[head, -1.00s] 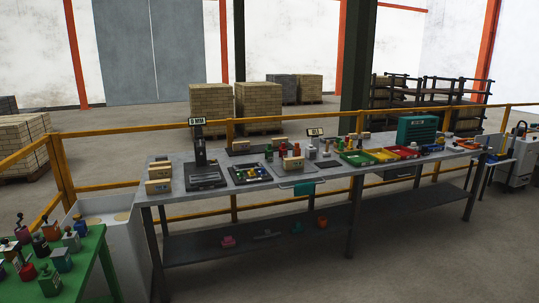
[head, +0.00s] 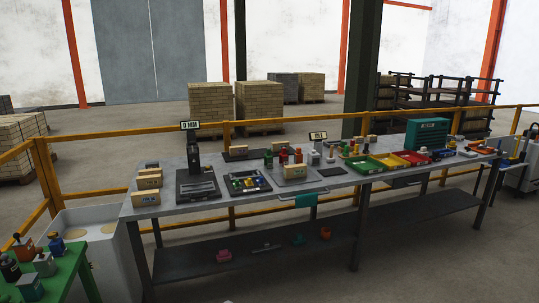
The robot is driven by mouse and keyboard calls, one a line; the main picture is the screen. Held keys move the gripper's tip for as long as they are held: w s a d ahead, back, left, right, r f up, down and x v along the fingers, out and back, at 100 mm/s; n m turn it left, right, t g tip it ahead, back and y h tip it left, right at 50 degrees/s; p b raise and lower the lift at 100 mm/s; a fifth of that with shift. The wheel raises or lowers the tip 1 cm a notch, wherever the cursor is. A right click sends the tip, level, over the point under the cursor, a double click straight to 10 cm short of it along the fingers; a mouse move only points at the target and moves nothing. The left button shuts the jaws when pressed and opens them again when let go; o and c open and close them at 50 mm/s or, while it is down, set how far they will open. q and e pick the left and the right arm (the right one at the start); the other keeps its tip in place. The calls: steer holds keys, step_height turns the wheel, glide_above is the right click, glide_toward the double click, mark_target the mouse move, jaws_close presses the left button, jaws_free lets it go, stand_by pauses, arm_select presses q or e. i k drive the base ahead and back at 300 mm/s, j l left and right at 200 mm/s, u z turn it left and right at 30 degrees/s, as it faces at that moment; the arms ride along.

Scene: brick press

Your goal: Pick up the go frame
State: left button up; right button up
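I cannot pick out the go frame with certainty among the small items on the long grey workbench (head: 130,212). On the bench's left part stands a dark post gauge (head: 194,158) with a "0 MM" sign (head: 190,125). Right of it lies a dark tray of small coloured parts (head: 244,183). Several tan bricks lie at the bench's left end (head: 148,182), and another brick (head: 295,172) is near the middle. Neither of my grippers is in view.
Green (head: 363,165), yellow (head: 388,161) and red (head: 411,157) trays and a teal chest (head: 427,135) stand rightward. A yellow railing (head: 90,192) runs behind. Floor in front is clear.

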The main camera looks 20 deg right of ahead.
mark_target(268, 158)
steer(key=i+l, duration=0.25)
steer(key=i, duration=0.2)
steer(key=i+l, duration=0.3)
steer(key=i, duration=0.15)
steer(key=i+l, duration=0.25)
steer(key=i, duration=0.2)
steer(key=i+l, duration=0.25)
steer(key=i, duration=0.25)
